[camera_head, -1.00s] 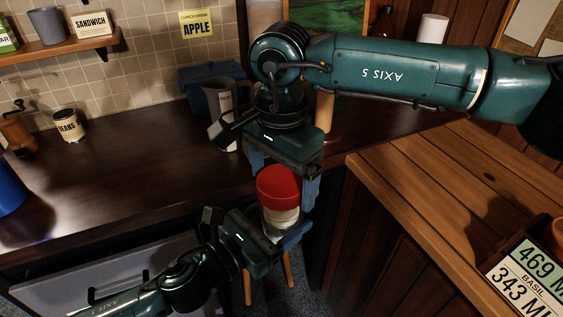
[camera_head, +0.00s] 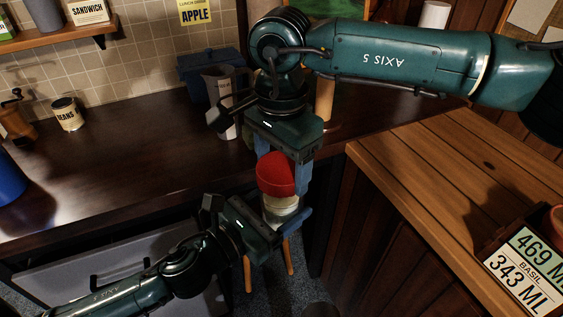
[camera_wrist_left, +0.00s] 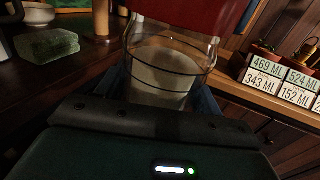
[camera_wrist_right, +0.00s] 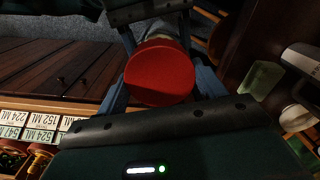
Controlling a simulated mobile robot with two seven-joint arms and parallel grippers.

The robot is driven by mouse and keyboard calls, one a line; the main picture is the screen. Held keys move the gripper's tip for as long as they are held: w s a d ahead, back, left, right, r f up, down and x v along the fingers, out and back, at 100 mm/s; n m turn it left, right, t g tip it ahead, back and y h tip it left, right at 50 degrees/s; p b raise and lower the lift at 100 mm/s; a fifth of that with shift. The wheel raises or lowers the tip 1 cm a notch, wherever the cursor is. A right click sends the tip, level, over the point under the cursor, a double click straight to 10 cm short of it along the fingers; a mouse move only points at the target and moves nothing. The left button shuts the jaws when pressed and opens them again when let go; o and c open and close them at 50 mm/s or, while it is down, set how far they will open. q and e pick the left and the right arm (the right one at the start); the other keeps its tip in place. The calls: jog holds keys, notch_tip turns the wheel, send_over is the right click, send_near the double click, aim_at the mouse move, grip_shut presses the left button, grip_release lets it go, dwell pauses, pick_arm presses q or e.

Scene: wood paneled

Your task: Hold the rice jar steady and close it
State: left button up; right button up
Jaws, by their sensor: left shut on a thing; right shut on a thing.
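The rice jar (camera_head: 283,207) is a clear glass jar with pale contents, held in the air in front of the dark counter. It also shows in the left wrist view (camera_wrist_left: 165,72). My left gripper (camera_head: 284,217) is shut on the jar's body from the left. The red lid (camera_head: 276,176) is on top at the jar's mouth; it fills the middle of the right wrist view (camera_wrist_right: 158,76). My right gripper (camera_head: 281,171) is shut on the lid from above. I cannot tell whether the lid is fully seated. The jar's lower part is partly hidden by my left gripper.
A grey measuring jug (camera_head: 219,92) and a blue box (camera_head: 203,72) stand behind my right gripper. A beans can (camera_head: 67,114) stands at the back left. The counter's left middle is clear.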

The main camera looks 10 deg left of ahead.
jog(key=m, duration=0.5)
jog(key=shift+m, duration=0.4)
jog(key=m, duration=0.4)
jog(key=shift+m, duration=0.4)
jog(key=o, duration=1.1)
jog(key=shift+r, duration=2.3)
jog(key=shift+c, duration=0.4)
